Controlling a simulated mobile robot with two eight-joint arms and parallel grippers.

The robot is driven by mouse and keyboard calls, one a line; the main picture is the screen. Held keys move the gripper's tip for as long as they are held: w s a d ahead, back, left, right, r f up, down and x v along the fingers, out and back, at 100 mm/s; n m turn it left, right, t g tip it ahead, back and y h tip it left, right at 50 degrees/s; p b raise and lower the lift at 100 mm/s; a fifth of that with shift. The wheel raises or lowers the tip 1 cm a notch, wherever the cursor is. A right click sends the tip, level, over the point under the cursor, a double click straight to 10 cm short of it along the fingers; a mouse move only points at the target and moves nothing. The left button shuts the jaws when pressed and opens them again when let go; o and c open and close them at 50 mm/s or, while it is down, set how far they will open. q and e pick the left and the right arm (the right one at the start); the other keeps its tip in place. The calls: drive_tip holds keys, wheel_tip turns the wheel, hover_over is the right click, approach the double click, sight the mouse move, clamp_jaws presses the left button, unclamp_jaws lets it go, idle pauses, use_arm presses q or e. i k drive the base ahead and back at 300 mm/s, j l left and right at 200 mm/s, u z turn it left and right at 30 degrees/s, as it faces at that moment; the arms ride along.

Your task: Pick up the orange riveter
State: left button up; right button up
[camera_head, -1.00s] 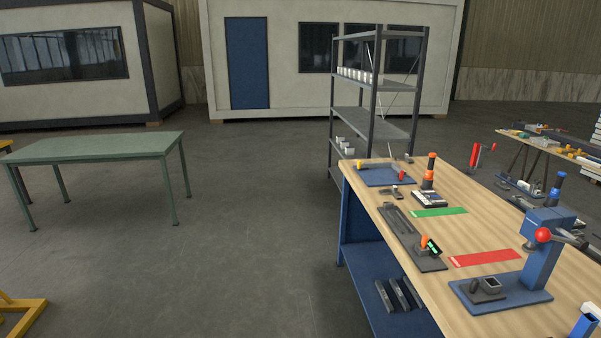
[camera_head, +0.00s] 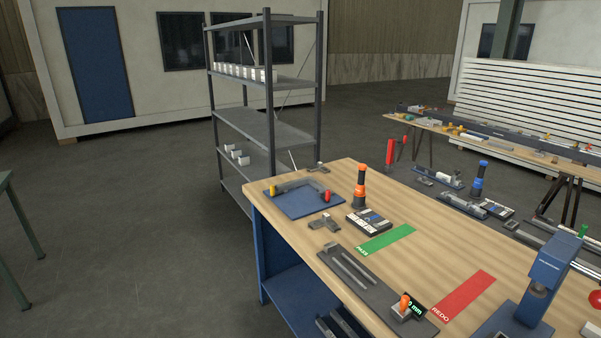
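The orange riveter (camera_head: 359,186) stands upright on the wooden workbench (camera_head: 420,238), toward its far side. It has an orange top, a black body and an orange band low down. It stands just behind a dark case of small parts (camera_head: 369,222) and right of a blue mat. Neither of my grippers is in view.
A blue mat (camera_head: 293,204) with a grey bar lies at the bench's far left corner. Green (camera_head: 386,242) and red (camera_head: 463,296) strips lie on the bench. A blue press (camera_head: 543,275) stands at right. Another riveter, blue (camera_head: 478,179), stands beyond. Shelving (camera_head: 254,122) stands behind; open floor lies left.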

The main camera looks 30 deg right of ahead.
sight(359, 189)
drive_tip(key=i+z, duration=0.35)
drive_tip(key=i+j+z, duration=0.3)
drive_tip(key=i, duration=0.15)
drive_tip(key=i+j+z, duration=0.15)
drive_tip(key=i+z, duration=0.2)
drive_tip(key=i+j+z, duration=0.15)
drive_tip(key=z, duration=0.3)
drive_tip(key=i+j+z, duration=0.3)
drive_tip(key=z, duration=0.2)
drive_tip(key=i+j+z, duration=0.25)
drive_tip(key=z, duration=0.2)
drive_tip(key=i+j+z, duration=0.1)
drive_tip(key=j+z, duration=0.85)
drive_tip(key=i+l, duration=0.05)
drive_tip(key=l, duration=0.05)
